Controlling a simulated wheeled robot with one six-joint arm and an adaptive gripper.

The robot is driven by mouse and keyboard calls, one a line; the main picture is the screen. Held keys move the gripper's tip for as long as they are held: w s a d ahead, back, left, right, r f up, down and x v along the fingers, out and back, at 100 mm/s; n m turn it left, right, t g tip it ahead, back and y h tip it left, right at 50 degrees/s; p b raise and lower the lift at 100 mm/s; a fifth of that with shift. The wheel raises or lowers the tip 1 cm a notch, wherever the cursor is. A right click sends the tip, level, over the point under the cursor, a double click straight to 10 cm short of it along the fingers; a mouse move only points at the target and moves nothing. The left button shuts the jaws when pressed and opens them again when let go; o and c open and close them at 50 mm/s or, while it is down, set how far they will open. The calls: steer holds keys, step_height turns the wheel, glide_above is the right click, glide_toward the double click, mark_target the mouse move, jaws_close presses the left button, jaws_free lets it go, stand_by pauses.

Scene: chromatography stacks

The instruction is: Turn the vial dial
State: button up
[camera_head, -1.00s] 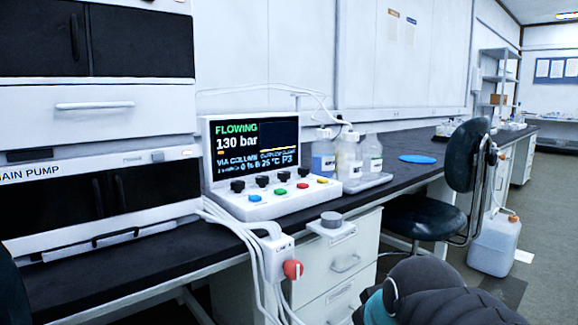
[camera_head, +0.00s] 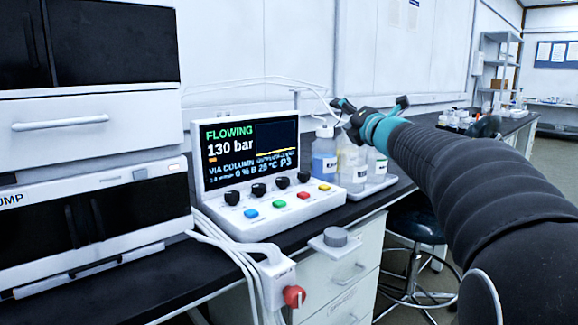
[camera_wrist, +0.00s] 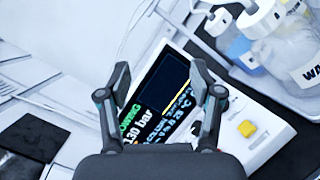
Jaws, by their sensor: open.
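A white control console (camera_head: 262,227) stands on the dark bench with a lit screen (camera_head: 250,145) reading FLOWING, 130 bar. Several black knobs (camera_head: 259,190) sit in a row below the screen; I cannot read which is the vial dial. A grey round knob (camera_head: 335,237) sits on a small plate at the bench's front edge. A red knob (camera_head: 294,296) is on a white box below it. My gripper (camera_head: 371,103) is open and empty, raised right of the screen near the bottles.
Bottles (camera_head: 352,166) stand on a tray (camera_head: 372,189) right of the console, close below my gripper. White tubing runs above them. A white instrument stack (camera_head: 90,120) stands at left. Drawers (camera_head: 335,275) are under the bench, with a stool (camera_head: 415,228) at right.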

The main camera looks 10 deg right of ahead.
steer(key=w+f+n+g+y+p, duration=0.1)
steer(key=w+f+n+g+y, duration=0.2)
steer(key=n, duration=0.5)
steer(key=n+g+y+p, duration=0.2)
steer(key=n+g+y, duration=0.2)
steer(key=n+g, duration=0.55)
glide_toward(305, 173)
steer(key=shift+n+t+h, duration=0.3)
steer(key=shift+n+t, duration=0.45)
steer(key=x, duration=0.9)
steer(key=shift+s+a+f, duration=0.15)
steer(key=shift+s+a, duration=0.1)
steer(key=shift+s, duration=0.15)
steer(key=shift+c, duration=0.2)
steer(key=c, duration=1.1)
